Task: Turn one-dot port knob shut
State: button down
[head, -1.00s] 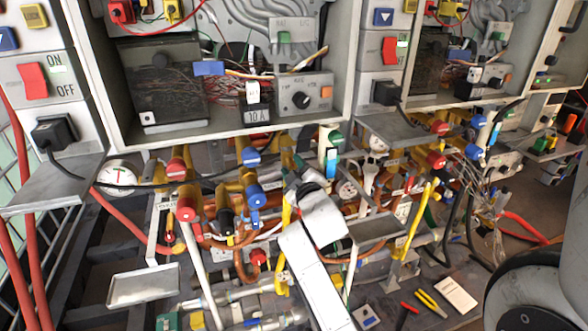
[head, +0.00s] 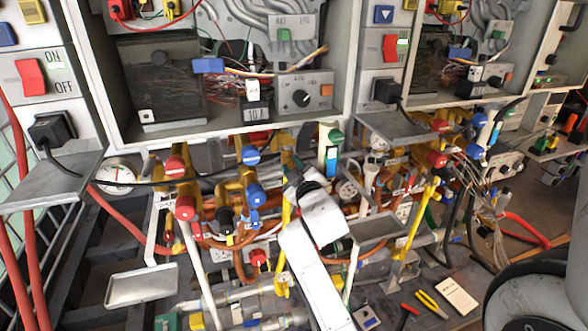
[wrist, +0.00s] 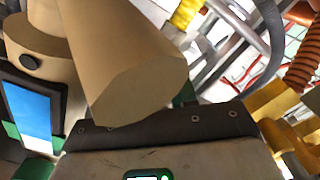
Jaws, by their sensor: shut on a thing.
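In the head view, my white gripper (head: 306,187) reaches into the pipework under the middle heater, its dark tip among yellow pipes. It is shut on a port knob that is mostly hidden; no dot marking can be made out. In the wrist view, the dark riveted edge of my gripper (wrist: 160,130) lies close against a large tan blunt-ended part (wrist: 125,65), with a bit of green behind it. Other port knobs show to the left in the head view: red (head: 185,208), blue (head: 255,194) and black (head: 225,215).
A green-capped fitting with a blue window (head: 331,155) stands right beside my gripper. A round gauge (head: 117,177) is at the left. Grey shelves (head: 140,285) and dense pipes and cables crowd the area. Pliers (head: 430,303) and a card (head: 457,295) lie lower right.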

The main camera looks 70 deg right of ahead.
jog(key=c, duration=0.9)
grip_release()
jog(key=shift+s+a, duration=0.1)
jog(key=shift+b+v, duration=0.85)
jog(key=shift+v, duration=4.45)
jog(key=w+a+f+g+y, duration=0.25)
jog(key=a+f+y, duration=0.55)
jog(key=a+f, duration=0.6)
jog(key=s+a+f+g+y, duration=0.2)
jog(key=s+a+f, duration=0.2)
jog(key=s+a+f+n+g+y, duration=0.1)
jog(key=s+a+f+g, duration=0.2)
jog(key=s+a+f, duration=0.1)
jog(key=s+a+f+g+y, duration=0.2)
jog(key=s+a+f+g, duration=0.1)
jog(key=s+a+f, duration=0.1)
jog(key=shift+s+a+f+y, duration=0.2)
jog(key=shift+s+f+y, duration=0.1)
jog(key=shift+f, duration=0.3)
